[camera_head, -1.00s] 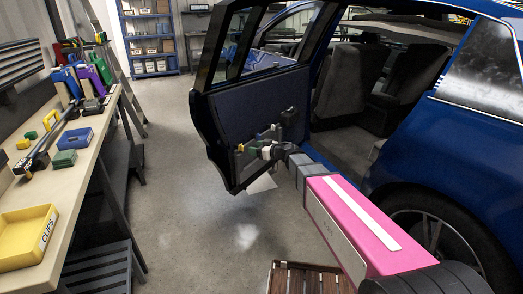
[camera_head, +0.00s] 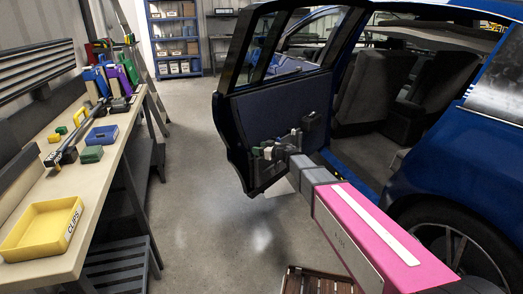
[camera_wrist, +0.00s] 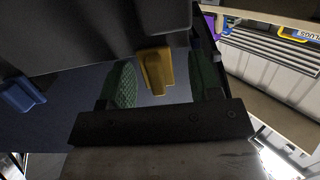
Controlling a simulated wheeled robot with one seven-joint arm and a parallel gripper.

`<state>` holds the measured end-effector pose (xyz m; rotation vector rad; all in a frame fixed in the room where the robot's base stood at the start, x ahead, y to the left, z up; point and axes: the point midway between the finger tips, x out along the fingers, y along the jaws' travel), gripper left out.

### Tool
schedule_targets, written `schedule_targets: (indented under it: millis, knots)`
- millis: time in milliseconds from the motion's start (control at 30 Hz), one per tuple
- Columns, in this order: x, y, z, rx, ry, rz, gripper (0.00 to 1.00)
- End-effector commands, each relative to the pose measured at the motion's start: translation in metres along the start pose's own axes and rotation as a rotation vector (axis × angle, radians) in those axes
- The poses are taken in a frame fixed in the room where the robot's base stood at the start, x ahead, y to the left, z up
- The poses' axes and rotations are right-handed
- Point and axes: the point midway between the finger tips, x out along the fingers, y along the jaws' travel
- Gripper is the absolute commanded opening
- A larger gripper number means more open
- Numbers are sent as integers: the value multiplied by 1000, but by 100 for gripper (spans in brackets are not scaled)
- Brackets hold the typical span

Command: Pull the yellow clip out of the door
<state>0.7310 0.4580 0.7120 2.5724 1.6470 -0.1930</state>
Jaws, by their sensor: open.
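The yellow clip (camera_wrist: 155,68) sticks out from the dark door panel in the wrist view. My gripper (camera_wrist: 163,84) is open, with one green-padded finger on each side of the clip and a gap visible to both. The clip's upper end meets the dark panel edge. In the head view my gripper (camera_head: 273,151) is at the lower part of the open blue car door (camera_head: 262,103). The yellow clip cannot be made out there; the gripper seems to cover it.
A blue clip (camera_wrist: 20,94) is on the panel at the left of the wrist view. A yellow bin marked CLIPS (camera_head: 30,243) stands on the workbench (camera_head: 108,160) at left, with tools and small boxes behind it. The floor between bench and door is clear.

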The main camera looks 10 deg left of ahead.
Motion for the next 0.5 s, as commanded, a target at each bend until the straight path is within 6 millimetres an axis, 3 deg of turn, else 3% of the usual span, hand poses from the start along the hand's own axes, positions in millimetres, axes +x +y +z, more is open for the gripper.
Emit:
schedule_targets:
  millis: [33,67,200,333,367,400,433,500]
  knots:
    - [0,0,0,0,0,0,58]
    - [0,0,0,0,0,0,51]
    - [0,0,0,0,0,0,6]
    - [0,0,0,0,0,0,4]
    - [0,0,0,0,0,0,20]
    - [0,0,0,0,0,0,7]
    - [0,0,0,0,0,0,0]
    - [0,0,0,0,0,0,0]
